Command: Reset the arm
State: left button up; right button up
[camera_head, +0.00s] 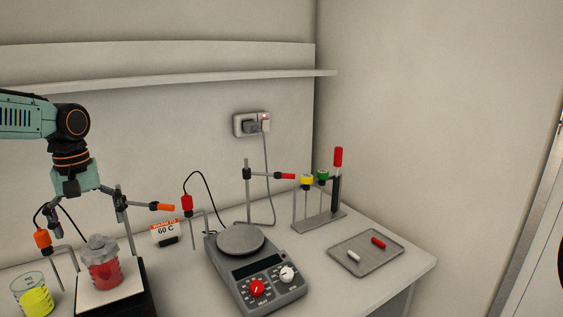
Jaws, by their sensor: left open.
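My left arm comes in from the left edge, and my left gripper (85,194) points down with its jaws open and nothing visible between them. It is above a glass vessel of red liquid (104,270), with a visible gap between them. The vessel stands on a white-topped device (108,292) at the lower left. My right gripper is not in view.
A beaker of yellow liquid (34,298) stands at the left. A clamp stand (121,212) is close beside my gripper. A hot plate (242,240), a tube rack (322,222) and a grey tray (364,259) stand farther right. A wall shelf (200,79) runs above the counter.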

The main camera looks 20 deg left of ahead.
pick_arm(q)
notch_tip(320, 180, up, 4)
jog(key=p, duration=0.2)
jog(key=shift+w+f+p, duration=0.1)
jog(key=shift+f+p, duration=0.15)
jog(key=shift+p, duration=0.1)
jog(key=w+d+f+m+b, duration=0.1)
jog(key=w+d+f, duration=0.15)
jog(key=d, duration=0.55)
jog(key=w+d+f+m, duration=0.1)
jog(key=d+f, duration=0.2)
jog(key=d, duration=0.6)
jog(key=s+d+f, duration=0.4)
jog(key=d+f, duration=0.5)
jog(key=d, duration=0.2)
jog(key=shift+s+n+b, duration=0.3)
jog(key=shift+b, duration=0.1)
